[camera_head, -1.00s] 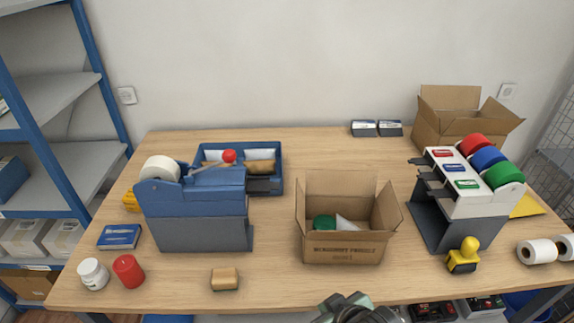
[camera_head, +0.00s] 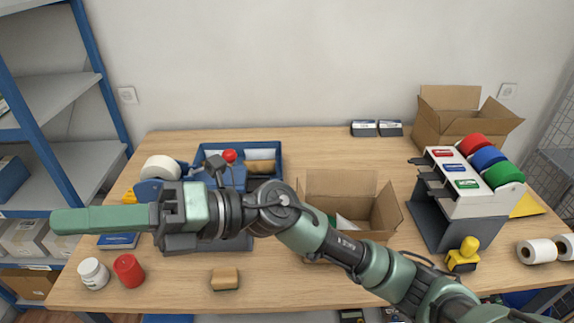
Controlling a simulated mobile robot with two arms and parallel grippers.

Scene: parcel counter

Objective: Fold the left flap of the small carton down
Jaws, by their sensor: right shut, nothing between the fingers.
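The small brown carton (camera_head: 372,222) stands open on the counter right of centre. Its back flap (camera_head: 340,183) stands up and its right flap (camera_head: 391,210) leans outward. A green item and a white item show inside. My right arm crosses in front and hides most of the carton's front and much of its left side, so the left flap's state is unclear. My right gripper (camera_head: 60,222) is shut and empty, far left of the carton, pointing left in front of the blue tape dispenser. My left gripper is not in view.
A blue tray (camera_head: 281,170) lies behind the arm. A tape-roll stand (camera_head: 472,205) and larger carton (camera_head: 436,130) are at right.

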